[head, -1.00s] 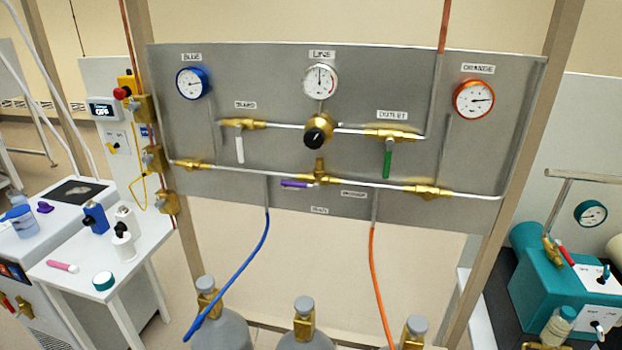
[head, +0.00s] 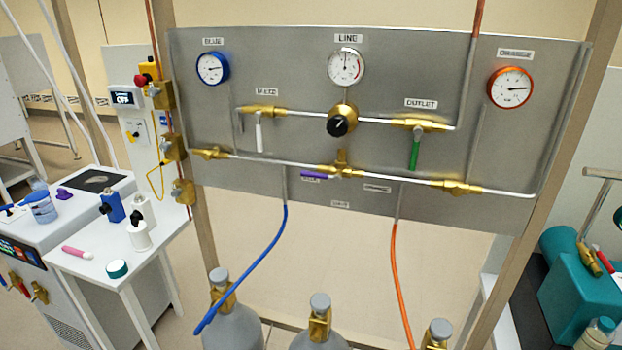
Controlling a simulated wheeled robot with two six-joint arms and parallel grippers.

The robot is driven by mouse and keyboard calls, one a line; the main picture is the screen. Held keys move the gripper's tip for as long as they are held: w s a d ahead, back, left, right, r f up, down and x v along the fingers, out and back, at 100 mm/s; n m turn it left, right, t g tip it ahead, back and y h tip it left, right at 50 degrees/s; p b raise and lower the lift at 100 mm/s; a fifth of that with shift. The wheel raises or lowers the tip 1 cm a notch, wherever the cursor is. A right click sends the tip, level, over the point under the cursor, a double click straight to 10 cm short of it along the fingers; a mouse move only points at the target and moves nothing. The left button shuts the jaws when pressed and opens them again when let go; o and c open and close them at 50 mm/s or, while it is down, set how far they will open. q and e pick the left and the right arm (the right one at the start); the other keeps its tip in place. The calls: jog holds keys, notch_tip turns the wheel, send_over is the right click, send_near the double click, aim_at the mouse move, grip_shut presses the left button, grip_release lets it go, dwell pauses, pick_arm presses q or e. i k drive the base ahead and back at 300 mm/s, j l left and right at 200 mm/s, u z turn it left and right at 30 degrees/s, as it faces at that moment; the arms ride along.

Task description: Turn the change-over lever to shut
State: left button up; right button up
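The change-over lever (head: 315,176) is the purple handle on the brass valve (head: 344,168) at the lower middle of the grey panel (head: 240,187). It lies nearly level and points left from the valve. It partly covers a small label (head: 311,180). A second small label (head: 377,189) is to the right of the valve and a third (head: 340,204) is below it; their print is too small to read surely. Neither of my grippers is in view.
A white bleed lever (head: 259,138) and a green outlet lever (head: 415,154) hang down above. Blue (head: 262,245) and orange (head: 397,270) hoses run down to gas cylinders (head: 320,330). A white table (head: 85,262) with bottles is left, teal equipment (head: 580,300) right.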

aim_at(320, 176)
jog(key=z, duration=0.8)
jog(key=j+z, duration=0.6)
jog(key=j, duration=0.2)
jog(key=k+j+z, duration=0.15)
jog(key=j+z, duration=0.2)
jog(key=k+j+z, duration=0.1)
jog(key=j+z, duration=0.2)
jog(key=k+j+z, duration=0.3)
jog(key=i+j, duration=0.1)
